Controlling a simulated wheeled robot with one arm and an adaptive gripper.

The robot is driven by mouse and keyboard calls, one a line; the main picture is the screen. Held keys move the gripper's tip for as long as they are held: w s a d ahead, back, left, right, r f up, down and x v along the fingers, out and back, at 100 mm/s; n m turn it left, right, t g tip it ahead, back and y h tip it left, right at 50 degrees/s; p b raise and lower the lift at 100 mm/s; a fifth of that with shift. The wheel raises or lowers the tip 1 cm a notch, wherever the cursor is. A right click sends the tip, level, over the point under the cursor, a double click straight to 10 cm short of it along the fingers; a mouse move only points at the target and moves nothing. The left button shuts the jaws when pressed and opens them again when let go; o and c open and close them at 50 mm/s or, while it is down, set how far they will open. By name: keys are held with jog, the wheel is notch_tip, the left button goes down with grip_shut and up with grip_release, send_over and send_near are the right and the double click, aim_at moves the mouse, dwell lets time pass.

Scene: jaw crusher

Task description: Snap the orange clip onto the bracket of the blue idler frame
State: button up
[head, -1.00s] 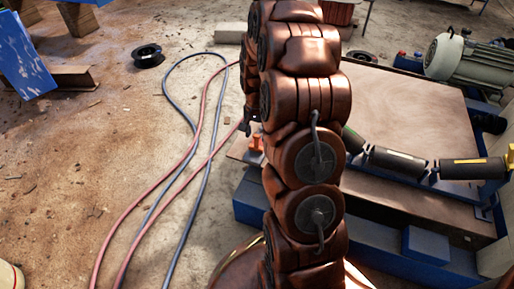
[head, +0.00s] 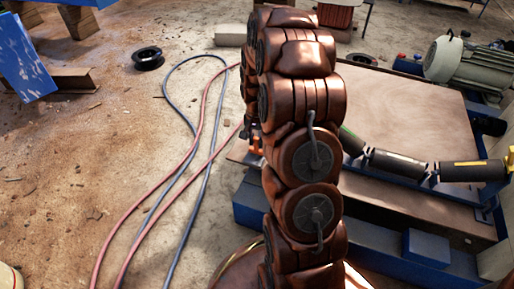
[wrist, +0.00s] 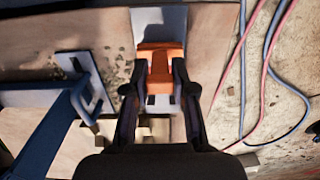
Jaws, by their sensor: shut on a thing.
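In the wrist view my gripper (wrist: 158,90) is shut on the orange clip (wrist: 160,58), with a dark finger on each side of it. The clip lies over a pale grey strip (wrist: 158,18); I cannot tell whether it touches it. The clip also shows as a small orange patch (head: 257,147) left of my arm in the head view, mostly hidden. The blue idler frame (wrist: 45,135) slants in at the left of the wrist view. In the head view the idler frame (head: 485,212) carries dark rollers at the right.
A brown board (head: 410,100) and a blue beam (head: 370,240) lie right of my arm. A grey motor (head: 460,62) stands at the back right. Red and blue hoses (head: 200,150) run along the floor at the left. A black spool (head: 147,57) lies farther back.

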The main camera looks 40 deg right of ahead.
jog(key=shift+r, duration=0.1)
grip_shut()
jog(key=shift+r+p, duration=1.2)
jog(key=shift+r, duration=1.2)
